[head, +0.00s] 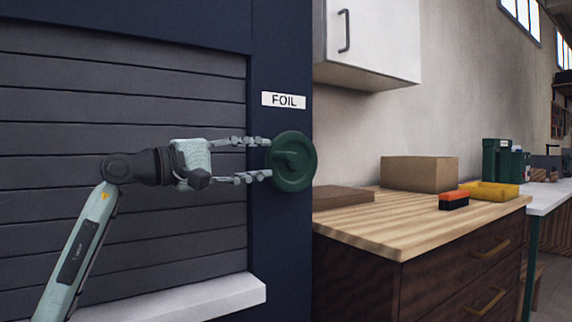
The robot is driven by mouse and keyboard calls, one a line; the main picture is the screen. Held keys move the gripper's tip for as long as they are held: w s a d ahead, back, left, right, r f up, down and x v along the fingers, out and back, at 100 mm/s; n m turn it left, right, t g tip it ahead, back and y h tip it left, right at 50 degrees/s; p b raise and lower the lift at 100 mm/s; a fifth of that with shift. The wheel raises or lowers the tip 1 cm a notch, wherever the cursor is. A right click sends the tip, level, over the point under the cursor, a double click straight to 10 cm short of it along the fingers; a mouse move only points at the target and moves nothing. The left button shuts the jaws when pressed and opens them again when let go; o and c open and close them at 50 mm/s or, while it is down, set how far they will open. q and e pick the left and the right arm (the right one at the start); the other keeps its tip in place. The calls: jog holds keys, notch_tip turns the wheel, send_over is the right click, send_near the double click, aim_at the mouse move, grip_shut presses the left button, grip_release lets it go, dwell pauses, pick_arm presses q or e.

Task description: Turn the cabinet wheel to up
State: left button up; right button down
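The green cabinet wheel (293,162) is mounted on the dark blue post below a white FOIL label (283,100). It has a raised grip across its middle that looks roughly level. My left gripper (268,159) comes in from the left with its two fingers spread, one above the other. The fingertips reach the wheel's left edge, with the grip between their heights. I cannot tell whether they touch the wheel. My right gripper is not in view.
A grey slatted shutter (60,190) with a white ledge (190,300) is left of the post. To the right, a wooden counter (370,225) holds a cardboard box (420,174), a yellow tray (490,191) and a brush (454,200). A white wall cabinet (385,40) hangs above.

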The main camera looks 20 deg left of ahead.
aim_at(279, 157)
pick_arm(q)
jog(key=x, duration=0.6)
jog(key=shift+d, duration=0.1)
jog(key=shift+c, duration=0.4)
grip_shut()
